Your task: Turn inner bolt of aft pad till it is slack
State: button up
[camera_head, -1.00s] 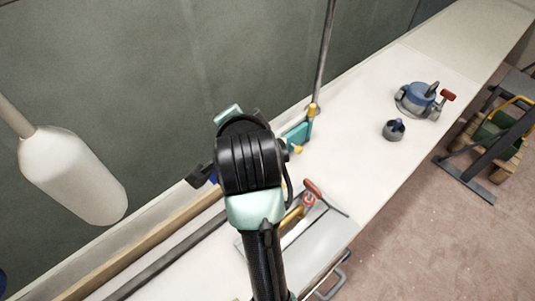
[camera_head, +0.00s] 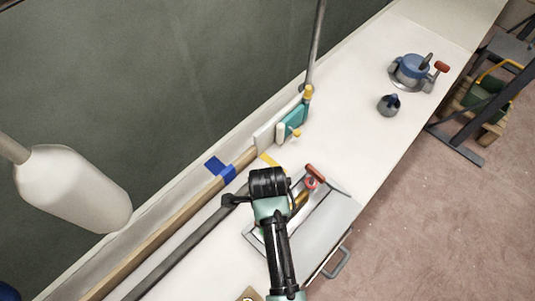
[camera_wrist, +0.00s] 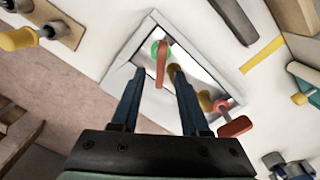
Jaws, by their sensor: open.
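My gripper (camera_wrist: 152,75) is open and empty in the wrist view, its two dark fingers apart above a pale-framed tray (camera_wrist: 110,85). In the head view my wrist covers part of this tray (camera_head: 335,215), and the fingertips are hidden. A tan plate (camera_wrist: 70,8) with grey bolt-like parts lies at the wrist view's top left, beside a yellow-ended part (camera_wrist: 18,40); part of a tan plate (camera_head: 248,294) also shows at the head view's bottom edge. I cannot tell whether this is the aft pad or which bolt is the inner one. My gripper is apart from it.
A teal clamp-like piece (camera_head: 292,121) with yellow ends stands by the wall. A red-handled tool (camera_head: 315,172) lies at the tray. A blue-topped machine (camera_head: 411,68) and a small grey pot (camera_head: 388,106) stand farther along. The bench between is clear; a white bottle-shaped thing (camera_head: 72,190) hangs left.

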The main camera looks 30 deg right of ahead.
jog(key=shift+f, duration=2.05)
jog(key=shift+c, duration=0.3)
grip_shut()
